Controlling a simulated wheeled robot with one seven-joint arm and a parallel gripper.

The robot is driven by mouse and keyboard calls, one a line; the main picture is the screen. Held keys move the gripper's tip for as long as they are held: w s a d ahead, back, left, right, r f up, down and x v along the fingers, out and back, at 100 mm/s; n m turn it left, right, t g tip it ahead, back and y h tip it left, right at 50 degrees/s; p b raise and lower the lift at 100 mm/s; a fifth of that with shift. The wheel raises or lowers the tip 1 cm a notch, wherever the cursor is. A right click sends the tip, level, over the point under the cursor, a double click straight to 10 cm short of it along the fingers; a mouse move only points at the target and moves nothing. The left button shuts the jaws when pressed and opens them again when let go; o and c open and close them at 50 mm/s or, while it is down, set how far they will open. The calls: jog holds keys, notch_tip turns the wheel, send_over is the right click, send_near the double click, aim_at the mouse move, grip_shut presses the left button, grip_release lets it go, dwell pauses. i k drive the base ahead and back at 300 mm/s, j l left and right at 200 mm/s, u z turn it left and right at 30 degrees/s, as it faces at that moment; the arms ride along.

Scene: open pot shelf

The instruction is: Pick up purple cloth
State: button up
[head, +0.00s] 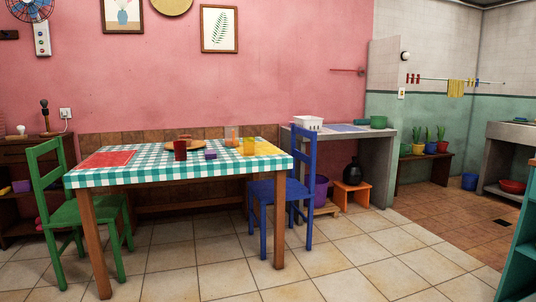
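A small purple item (210,154) lies on the checked tablecloth near the middle of the dining table (88,179). It looks like the purple cloth, folded into a compact block, but it is too small to be certain. It sits right of a dark red cup (180,150) and left of a yellow cup (248,147), apart from both. My gripper is not in view.
A green chair (70,215) stands at the table's left and a blue chair (282,190) at its right end. The tiled floor (190,270) is clear in front. A counter (398,165) with a white basket (308,123) stands behind right.

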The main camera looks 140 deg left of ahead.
aim_at(209, 154)
jog(key=u, duration=5.1)
jog(key=i+j, duration=0.2)
jog(key=i, duration=0.3)
jog(key=i+j+z, duration=0.1)
jog(key=i+j, duration=0.15)
jog(key=i, duration=0.25)
jog(key=i+j, duration=0.25)
jog(key=i, duration=0.2)
jog(key=l+z, duration=0.05)
